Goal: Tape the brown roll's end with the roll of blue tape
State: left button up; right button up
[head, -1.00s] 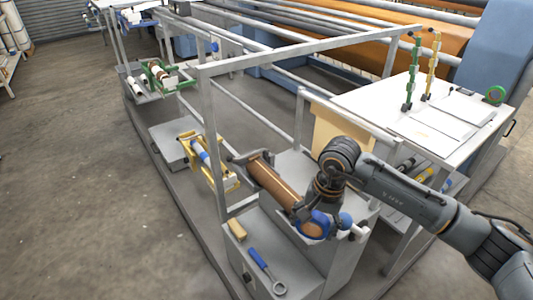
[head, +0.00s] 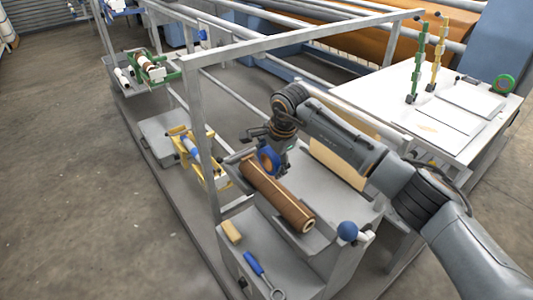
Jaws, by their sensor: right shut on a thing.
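The brown roll (head: 276,193) lies slantwise in a grey cradle on the grey machine, its hollow near end facing the lower right. My right gripper (head: 267,150) is above the roll's far end, shut on the roll of blue tape (head: 268,161). The tape ring hangs close to the roll's far end; I cannot tell whether it touches. My left gripper is out of view.
A blue ball knob (head: 347,231) stands at the machine's right corner. A blue-handled tool (head: 258,268) and a tan block (head: 231,232) lie on the lower shelf. A grey frame post (head: 198,140) rises left of the roll. A white table (head: 440,110) stands at right.

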jog(key=shift+s+d+r+p, duration=0.1)
jog(key=shift+s+d+p, duration=0.45)
jog(key=shift+s, duration=0.15)
jog(key=s+d+p, duration=0.2)
jog(key=s+p, duration=0.1)
jog(key=shift+s+d, duration=0.15)
jog(key=shift+s, duration=0.15)
jog(key=s+d+p, duration=0.2)
jog(key=s+p, duration=0.1)
jog(key=s, duration=0.1)
jog(key=shift+s+d, duration=0.1)
jog(key=shift+d, duration=0.3)
jog(key=shift+s+d+p, duration=0.2)
jog(key=shift+s+p, duration=0.1)
jog(key=shift+p, duration=0.2)
jog(key=shift+s+d+f+b, duration=0.1)
jog(key=shift+s+f+b, duration=0.1)
jog(key=shift+f+b, duration=1.65)
jog(key=shift+b, duration=0.15)
jog(key=shift+f+b, duration=0.3)
jog(key=shift+b, duration=0.05)
jog(key=shift+w+a+b, duration=0.4)
jog(key=shift+w+b, duration=0.05)
jog(key=shift+b, duration=0.15)
